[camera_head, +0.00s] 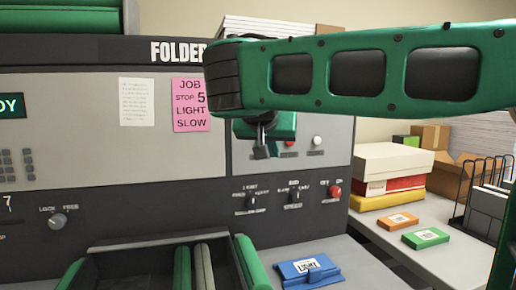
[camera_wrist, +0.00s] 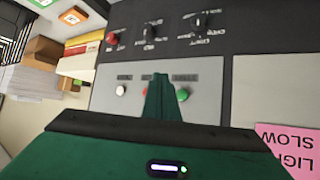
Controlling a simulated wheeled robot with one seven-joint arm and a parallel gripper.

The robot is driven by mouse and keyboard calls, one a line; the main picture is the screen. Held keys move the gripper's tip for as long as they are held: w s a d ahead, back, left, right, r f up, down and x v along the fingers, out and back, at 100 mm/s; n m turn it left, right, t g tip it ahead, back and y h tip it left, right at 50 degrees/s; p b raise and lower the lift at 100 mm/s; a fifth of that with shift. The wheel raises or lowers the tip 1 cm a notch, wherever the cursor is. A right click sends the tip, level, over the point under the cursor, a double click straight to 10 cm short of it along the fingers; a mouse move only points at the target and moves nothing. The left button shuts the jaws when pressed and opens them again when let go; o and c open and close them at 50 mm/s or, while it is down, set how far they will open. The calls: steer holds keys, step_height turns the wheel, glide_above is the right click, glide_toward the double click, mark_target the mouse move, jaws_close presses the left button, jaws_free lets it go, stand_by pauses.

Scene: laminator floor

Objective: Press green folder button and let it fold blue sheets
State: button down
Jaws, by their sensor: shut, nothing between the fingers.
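The grey folder machine (camera_head: 100,80) fills the left and middle of the head view. Its green button (camera_wrist: 182,94) shows in the wrist view, just right of my gripper's shut fingers (camera_wrist: 160,80). In the head view my gripper (camera_head: 262,146) is in front of the upper control panel and hides the green button. I cannot tell whether the fingers touch the panel. A blue packet with a white label (camera_head: 308,269) lies on the ledge at lower middle. No loose blue sheets are clearly visible.
A white button (camera_wrist: 120,90) sits on the same panel, with a red one (camera_head: 289,142) between. Below are dark selector knobs (camera_head: 251,201) and a red knob (camera_head: 334,191). Green rollers (camera_head: 183,268) lie at lower left. Stacked boxes (camera_head: 392,165) and orange (camera_head: 397,221) and green (camera_head: 426,238) packets lie right.

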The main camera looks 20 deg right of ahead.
steer(key=w, duration=0.8)
steer(key=shift+w, duration=0.4)
steer(key=shift+w, duration=0.1)
stand_by(1.9)
steer(key=shift+w, duration=0.25)
